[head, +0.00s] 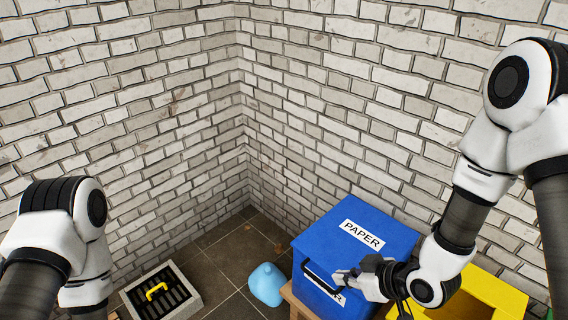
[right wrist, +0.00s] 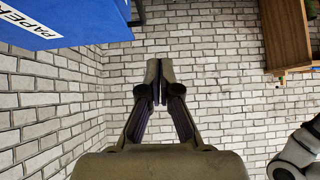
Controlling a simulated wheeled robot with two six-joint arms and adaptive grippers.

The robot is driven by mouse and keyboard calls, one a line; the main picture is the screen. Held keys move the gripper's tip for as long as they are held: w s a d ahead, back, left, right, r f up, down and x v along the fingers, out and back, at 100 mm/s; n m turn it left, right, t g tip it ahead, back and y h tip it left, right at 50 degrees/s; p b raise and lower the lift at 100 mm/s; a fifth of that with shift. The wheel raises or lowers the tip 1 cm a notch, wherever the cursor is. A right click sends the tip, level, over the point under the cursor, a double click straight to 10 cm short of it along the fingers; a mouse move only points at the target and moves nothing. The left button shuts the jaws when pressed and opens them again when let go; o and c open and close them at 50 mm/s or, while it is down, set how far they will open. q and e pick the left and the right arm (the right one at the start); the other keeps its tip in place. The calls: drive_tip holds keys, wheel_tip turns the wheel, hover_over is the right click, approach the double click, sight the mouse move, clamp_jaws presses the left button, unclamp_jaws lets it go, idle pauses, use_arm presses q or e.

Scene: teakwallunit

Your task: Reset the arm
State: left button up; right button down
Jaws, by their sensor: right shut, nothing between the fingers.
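My right arm comes in from the right in the head view. Its gripper (head: 342,278) is in front of the blue paper bin (head: 385,222), overlapping its front near the black handle; I cannot tell whether it touches. In the right wrist view the right gripper's fingers (right wrist: 158,70) are together and nothing shows between them. Part of the blue bin (right wrist: 65,18) is at the upper left there, apart from the fingers. My left arm shows at the left edge of the head view; its gripper is out of the picture.
A yellow bin (head: 485,292) stands right of the blue one, below my right arm. A light blue rounded object (head: 267,284) and a grey box with a yellow handle (head: 187,277) are on the dark tiled floor. Brick walls meet in a corner behind.

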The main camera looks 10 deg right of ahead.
drive_tip(key=s+d+f+m+g+h+p, duration=0.1)
drive_tip(key=s+d+f+m+g+h, duration=0.2)
drive_tip(key=s+f, duration=0.5)
drive_tip(key=s+d+f+m+g+h+p, duration=0.2)
drive_tip(key=s+d+f+m+g+h, duration=0.1)
drive_tip(key=s+f, duration=0.5)
drive_tip(key=s+d+m+g, duration=0.1)
drive_tip(key=s+m, duration=0.1)
drive_tip(key=s, duration=0.1)
drive_tip(key=shift+s+f, duration=0.25)
drive_tip(key=shift+d, duration=0.1)
